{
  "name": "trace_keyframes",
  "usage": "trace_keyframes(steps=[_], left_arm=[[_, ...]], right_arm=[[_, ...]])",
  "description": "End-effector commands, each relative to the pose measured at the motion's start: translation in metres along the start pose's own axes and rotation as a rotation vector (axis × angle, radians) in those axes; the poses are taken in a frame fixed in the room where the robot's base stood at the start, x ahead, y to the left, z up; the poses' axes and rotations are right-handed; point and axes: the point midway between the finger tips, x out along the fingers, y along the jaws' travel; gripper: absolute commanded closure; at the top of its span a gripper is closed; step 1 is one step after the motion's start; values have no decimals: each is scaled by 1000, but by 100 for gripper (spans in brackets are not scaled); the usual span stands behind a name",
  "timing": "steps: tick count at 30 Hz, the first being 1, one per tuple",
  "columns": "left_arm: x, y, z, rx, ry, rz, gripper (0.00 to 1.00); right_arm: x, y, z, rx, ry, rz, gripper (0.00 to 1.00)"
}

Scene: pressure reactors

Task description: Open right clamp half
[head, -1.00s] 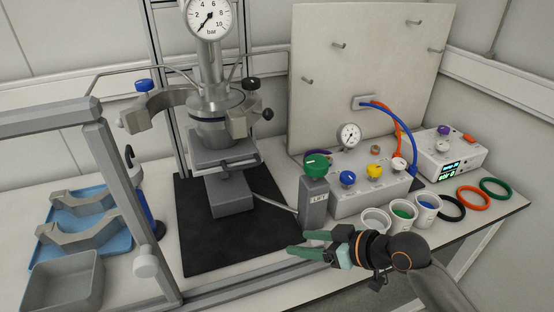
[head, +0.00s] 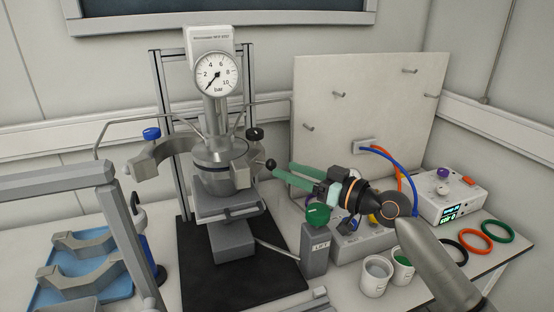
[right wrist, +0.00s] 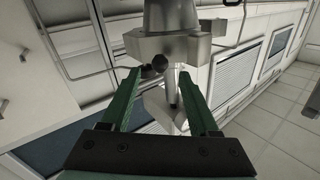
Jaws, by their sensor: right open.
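The reactor (head: 215,185) stands upright with its gauge (head: 217,74) above. The right clamp half (head: 243,172) sits against its right side, with a black top knob (head: 255,133) and a black ball handle (head: 270,164). The left clamp half (head: 155,160), with a blue knob (head: 151,134), is swung out to the left. My right gripper (head: 282,173) is open and empty, with its green fingers pointing at the ball handle from the right. In the right wrist view, the ball handle (right wrist: 159,64) shows between and beyond the fingertips (right wrist: 161,76). The left gripper is not in view.
The green-knobbed LIFT post (head: 315,245) and the control box (head: 350,243) stand below my right arm. A back panel (head: 350,100) with pegs rises behind. A grey frame (head: 125,235) crosses the left front. A blue tray (head: 85,285) lies at the left.

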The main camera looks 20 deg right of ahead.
Motion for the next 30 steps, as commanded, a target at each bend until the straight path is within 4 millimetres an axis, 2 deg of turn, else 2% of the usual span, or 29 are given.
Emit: trace_keyframes(steps=[3,7,12,19,30], left_arm=[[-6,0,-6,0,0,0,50],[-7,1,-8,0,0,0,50],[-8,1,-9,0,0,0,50],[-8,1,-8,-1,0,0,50],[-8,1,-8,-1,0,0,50]], right_arm=[[22,-1,-3,2,2,-1,39],[35,0,-1,1,0,1,39],[43,0,0,-1,-1,1,39],[43,0,1,-1,-2,1,39],[43,0,1,0,-2,1,79]])
